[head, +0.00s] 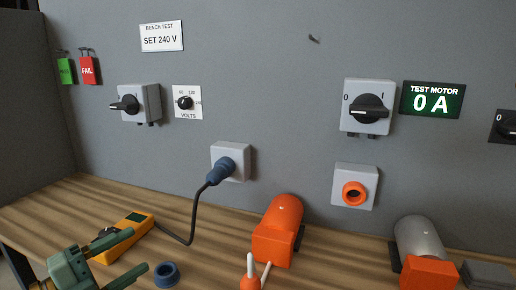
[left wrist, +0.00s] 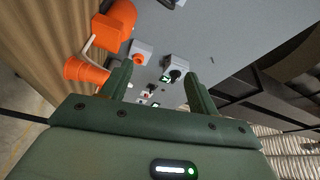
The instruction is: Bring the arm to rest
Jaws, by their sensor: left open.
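My left gripper (head: 139,250) is at the lower left of the head view, above the bench's front part. Its two green fingers are apart with nothing between them. In the left wrist view the open fingers (left wrist: 158,70) point toward the grey panel. My right gripper is in neither view.
The wooden bench (head: 75,200) holds an orange motor (head: 277,230), a grey-and-orange motor (head: 428,272), a blue ring (head: 166,275) and an orange part with white pieces (head: 250,283). A blue plug (head: 220,171) sits in a panel socket, its dark cable hanging to the bench.

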